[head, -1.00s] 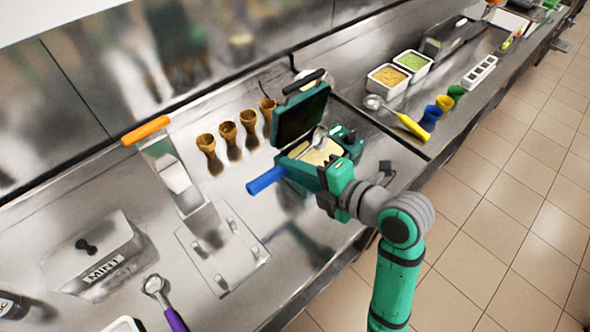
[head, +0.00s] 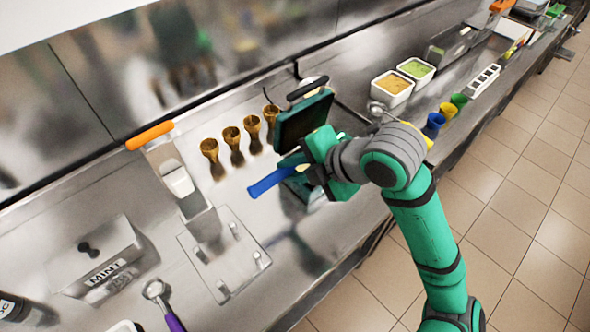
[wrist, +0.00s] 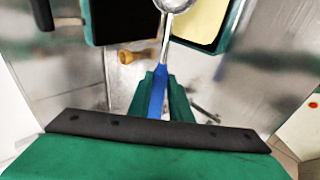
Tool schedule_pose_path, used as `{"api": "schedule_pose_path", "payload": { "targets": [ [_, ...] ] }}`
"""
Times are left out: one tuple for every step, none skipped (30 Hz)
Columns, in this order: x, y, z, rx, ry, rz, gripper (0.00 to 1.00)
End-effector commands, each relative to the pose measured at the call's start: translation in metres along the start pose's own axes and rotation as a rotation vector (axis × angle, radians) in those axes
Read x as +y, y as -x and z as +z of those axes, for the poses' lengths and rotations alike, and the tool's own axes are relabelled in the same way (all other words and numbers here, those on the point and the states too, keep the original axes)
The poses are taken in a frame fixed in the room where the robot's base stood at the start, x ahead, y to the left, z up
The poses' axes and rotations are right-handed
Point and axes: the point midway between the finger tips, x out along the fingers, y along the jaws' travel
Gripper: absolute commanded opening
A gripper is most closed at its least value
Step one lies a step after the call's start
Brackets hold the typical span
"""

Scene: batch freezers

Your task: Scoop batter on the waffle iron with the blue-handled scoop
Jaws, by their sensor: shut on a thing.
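The blue-handled scoop (head: 268,182) is in my gripper (wrist: 160,92), which is shut on its handle. In the head view, the blue handle sticks out left of my gripper (head: 302,172), and the bowl is hidden. In the wrist view, the metal bowl (wrist: 174,4) is at the top edge, partly cut off; its contents cannot be told. The waffle iron stands open, its dark lid (head: 303,121) raised. The wrist view shows pale yellow batter (wrist: 202,22) within a green rim, beside the bowl.
Several cones (head: 233,141) stand in a row left of the iron. An orange-handled press (head: 170,170) and a MINT box (head: 97,262) are farther left. Two tubs, orange-filled (head: 392,84) and green-filled (head: 416,69), and coloured cups (head: 445,106) are at the right. A purple-handled scoop (head: 160,297) lies at front.

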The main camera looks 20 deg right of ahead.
Motion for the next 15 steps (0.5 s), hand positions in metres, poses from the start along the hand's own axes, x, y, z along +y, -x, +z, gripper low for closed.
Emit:
{"api": "schedule_pose_path", "payload": {
  "targets": [
    [0.002, 0.0, 0.001, -0.001, 0.002, -0.028, 0.0],
    [0.003, 0.0, 0.001, -0.002, 0.0, -0.044, 0.0],
    [0.004, 0.0, 0.001, -0.002, -0.002, -0.063, 0.0],
    [0.005, 0.0, 0.001, -0.002, -0.004, -0.078, 0.0],
    [0.006, 0.0, 0.001, -0.003, -0.006, -0.094, 0.0],
    [0.007, 0.0, 0.001, -0.002, -0.009, -0.117, 0.0],
    [0.007, 0.0, 0.001, -0.002, -0.011, -0.134, 0.0],
    [0.008, 0.0, 0.0, -0.001, -0.013, -0.15, 0.0],
    [0.009, 0.0, 0.001, -0.002, -0.014, -0.172, 0.0],
    [0.01, 0.0, 0.001, -0.003, -0.018, -0.188, 0.0],
    [0.011, 0.0, 0.001, -0.003, -0.019, -0.207, 0.0],
    [0.012, -0.001, 0.0, -0.001, -0.021, -0.23, 0.0],
    [0.013, 0.0, 0.001, -0.002, -0.025, -0.247, 0.0],
    [0.014, 0.0, 0.001, -0.003, -0.026, -0.264, 0.0],
    [0.016, 0.0, 0.001, -0.003, -0.028, -0.288, 0.0]
  ]
}}
